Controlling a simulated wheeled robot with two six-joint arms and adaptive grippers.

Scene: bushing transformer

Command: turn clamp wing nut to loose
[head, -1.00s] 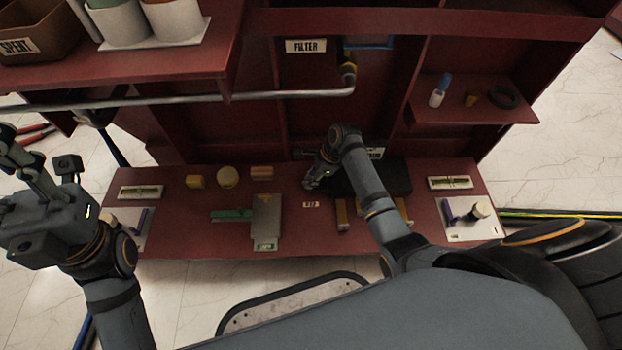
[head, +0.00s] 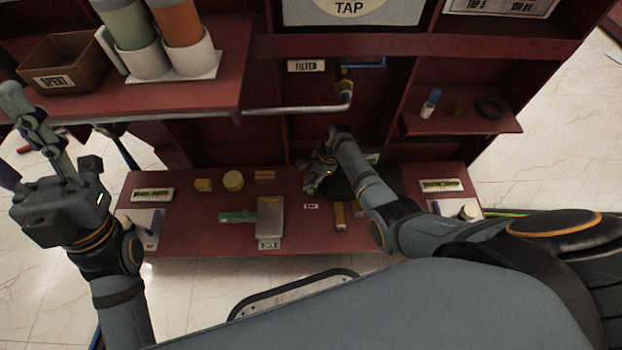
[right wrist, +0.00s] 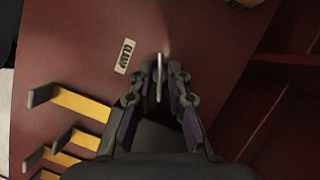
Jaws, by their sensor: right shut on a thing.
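The clamp wing nut (right wrist: 159,72) shows in the right wrist view as a thin pale upright piece, seen edge-on between my fingertips. My right gripper (right wrist: 160,85) is shut on it. In the head view my right gripper (head: 312,186) is at the middle of the red bench, and there the wing nut is too small to make out. The label "CLAMP" (right wrist: 125,56) lies left of the fingers in the wrist view. My left gripper (head: 35,140) is raised at the left, empty, its finger gap hard to judge.
Yellow brackets (right wrist: 80,104) stand left of my right gripper. A green and grey device (head: 269,217) sits left of it on the bench (head: 190,238). A shelf (head: 222,90) with a brown "SPENT" bin (head: 62,66) and cylinders in white holders overhangs at the upper left.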

